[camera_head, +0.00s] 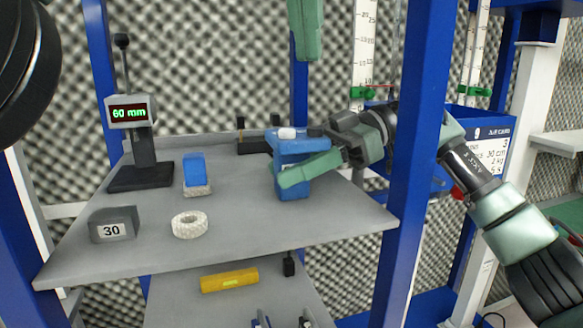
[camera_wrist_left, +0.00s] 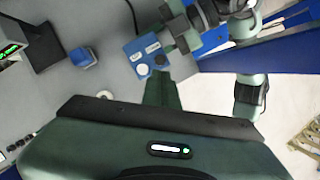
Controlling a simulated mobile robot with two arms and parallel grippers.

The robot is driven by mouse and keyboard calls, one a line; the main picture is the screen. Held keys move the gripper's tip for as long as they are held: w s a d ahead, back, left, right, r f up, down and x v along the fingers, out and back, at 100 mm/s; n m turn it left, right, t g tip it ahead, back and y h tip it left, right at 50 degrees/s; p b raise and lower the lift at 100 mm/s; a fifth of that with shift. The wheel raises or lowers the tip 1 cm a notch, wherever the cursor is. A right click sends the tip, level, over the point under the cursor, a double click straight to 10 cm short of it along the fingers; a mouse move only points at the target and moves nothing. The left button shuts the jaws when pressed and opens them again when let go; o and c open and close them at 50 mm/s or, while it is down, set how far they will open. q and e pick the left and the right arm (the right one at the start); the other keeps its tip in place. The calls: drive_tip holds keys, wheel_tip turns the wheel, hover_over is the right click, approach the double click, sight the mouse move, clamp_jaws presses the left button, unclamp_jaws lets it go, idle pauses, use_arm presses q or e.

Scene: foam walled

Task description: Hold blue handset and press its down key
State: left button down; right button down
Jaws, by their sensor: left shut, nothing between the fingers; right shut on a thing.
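The blue handset (camera_head: 291,184) stands upright on the grey shelf. My right gripper (camera_head: 305,170) is shut around its sides. A white key (camera_head: 287,133) and a dark key (camera_head: 316,132) sit on its top. The left wrist view shows the handset top (camera_wrist_left: 131,47) from above, with two white labels, the white round key (camera_wrist_left: 143,70) and the dark round key (camera_wrist_left: 161,60). The label text is too small to read. My left gripper (camera_head: 308,56) is shut and empty, pointing down above the handset and apart from it. Its fingers also show in the left wrist view (camera_wrist_left: 160,78), near the dark key.
On the shelf (camera_head: 245,235) stand a gauge reading 60 mm (camera_head: 132,112), a blue-and-white block (camera_head: 194,170), a white ring (camera_head: 190,225) and a grey block marked 30 (camera_head: 112,227). A blue post (camera_head: 420,130) rises right of the handset.

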idle(0.5)
use_arm(q)
drive_tip(key=shift+w+d+r+m+t, duration=0.2)
drive_tip(key=shift+w+r+m+t, duration=0.25)
drive_tip(key=shift+m+t, duration=0.55)
drive_tip(key=shift+w+d+r+m+t, duration=0.2)
drive_tip(key=shift+w+m+t, duration=0.3)
drive_tip(key=shift+m+t, duration=0.5)
drive_tip(key=shift+w+d+r+m+t, duration=0.2)
drive_tip(key=shift+w+r+m+t, duration=0.3)
drive_tip(key=shift+m, duration=0.8)
drive_tip(key=shift+f, duration=0.25)
hover_over(314, 138)
drive_tip(key=shift+w+f, duration=0.1)
drive_tip(key=shift+f, duration=4.25)
drive_tip(key=shift+f, duration=0.35)
